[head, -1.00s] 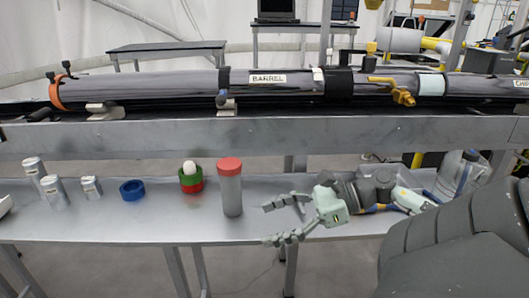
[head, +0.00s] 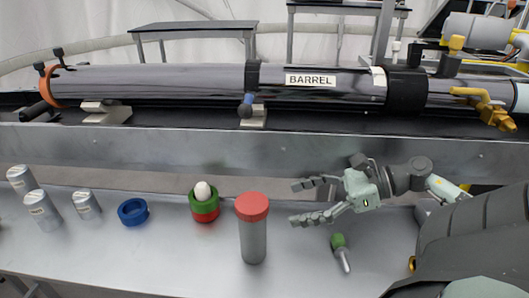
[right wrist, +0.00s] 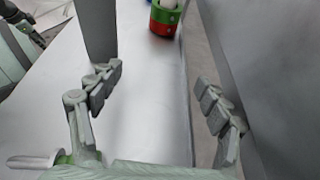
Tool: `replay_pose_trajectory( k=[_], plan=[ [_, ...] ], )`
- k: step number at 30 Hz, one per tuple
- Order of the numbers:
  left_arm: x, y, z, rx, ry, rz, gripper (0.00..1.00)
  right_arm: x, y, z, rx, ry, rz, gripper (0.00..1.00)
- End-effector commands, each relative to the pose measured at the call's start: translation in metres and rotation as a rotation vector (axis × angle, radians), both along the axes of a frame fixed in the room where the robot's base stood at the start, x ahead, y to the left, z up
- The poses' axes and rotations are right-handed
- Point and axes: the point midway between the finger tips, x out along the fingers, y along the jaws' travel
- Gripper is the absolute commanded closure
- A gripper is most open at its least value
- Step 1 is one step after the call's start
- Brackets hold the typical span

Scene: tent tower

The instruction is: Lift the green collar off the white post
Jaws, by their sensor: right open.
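The green collar (head: 204,206) sits on a red ring (head: 206,217) around the white post, whose rounded top (head: 202,191) stands out above it. In the right wrist view the green collar (right wrist: 164,14) is at the top edge, partly cut off, with the red ring (right wrist: 162,29) below it. My right gripper (head: 312,201) is open and empty, to the right of the collar, with a red-capped grey cylinder (head: 253,236) between them in the head view. Its two fingers (right wrist: 162,98) are spread wide in the wrist view. My left gripper does not show.
A blue ring (head: 133,212) and several silver canisters (head: 42,210) stand left of the collar. A green-handled tool (head: 340,253) lies below my right gripper. The long black barrel (head: 180,83) and its metal beam (head: 200,148) run behind the bench.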

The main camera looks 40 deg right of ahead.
Motion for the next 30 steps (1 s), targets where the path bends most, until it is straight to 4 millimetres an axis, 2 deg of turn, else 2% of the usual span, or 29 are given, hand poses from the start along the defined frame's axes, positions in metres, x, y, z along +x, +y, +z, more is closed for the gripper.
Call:
replay_pose_trajectory(
  k=[8, 17, 30],
  plan=[
    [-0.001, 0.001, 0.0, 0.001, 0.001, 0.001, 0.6, 0.014, 0.011, 0.001, -0.001, 0.0, 0.004, 0.23],
    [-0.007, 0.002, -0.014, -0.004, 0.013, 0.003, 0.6, 0.058, 0.048, 0.002, -0.001, -0.001, 0.006, 0.23],
    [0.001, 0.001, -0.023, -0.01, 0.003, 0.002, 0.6, 0.127, 0.104, 0.002, -0.005, -0.004, 0.007, 0.23]
  ],
)
